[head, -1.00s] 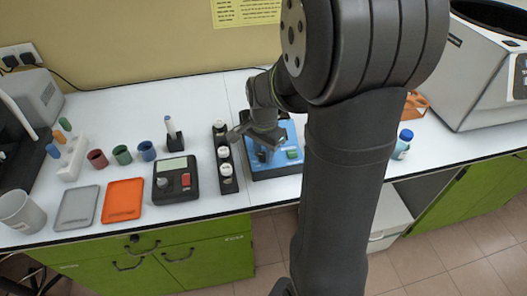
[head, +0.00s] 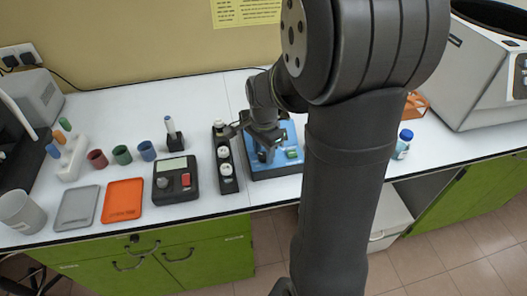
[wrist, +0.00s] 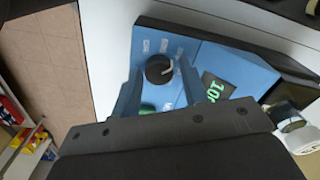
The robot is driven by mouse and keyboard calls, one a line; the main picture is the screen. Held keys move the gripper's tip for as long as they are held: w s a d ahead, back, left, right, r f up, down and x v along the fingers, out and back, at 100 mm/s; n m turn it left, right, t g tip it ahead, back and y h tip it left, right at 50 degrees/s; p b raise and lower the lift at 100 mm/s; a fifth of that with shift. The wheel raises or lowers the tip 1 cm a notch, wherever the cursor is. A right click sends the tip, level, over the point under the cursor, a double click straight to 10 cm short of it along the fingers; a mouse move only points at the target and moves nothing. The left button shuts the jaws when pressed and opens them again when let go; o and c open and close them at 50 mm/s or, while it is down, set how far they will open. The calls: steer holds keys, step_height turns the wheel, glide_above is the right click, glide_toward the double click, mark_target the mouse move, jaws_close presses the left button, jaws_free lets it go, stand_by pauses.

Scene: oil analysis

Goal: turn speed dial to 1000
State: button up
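The blue device (head: 290,160) stands on the bench, with my gripper (head: 266,152) right over its front left part. In the wrist view, the black round speed dial (wrist: 158,70) with a pale pointer mark sits on the blue panel, among several small labels too small to read. My gripper (wrist: 159,82) has its two fingers apart, one on each side of the dial. A gap seems to show between fingers and dial; contact is unclear. A dark display (wrist: 216,88) shows green digits starting "10", the rest cut off. A green button (wrist: 147,108) is partly hidden by my gripper.
A black rack with white-capped vials (head: 226,170) stands close left of the device. Further left are a black instrument (head: 176,180) and an orange tray (head: 123,201). A blue-capped bottle (head: 403,144) stands to the right.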

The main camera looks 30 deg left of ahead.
mark_target(263, 155)
steer(key=shift+o, duration=0.8)
step_height(263, 155, up, 17)
steer(key=shift+r, duration=0.15)
step_height(263, 155, down, 18)
steer(key=shift+r, duration=0.25)
stand_by(0.5)
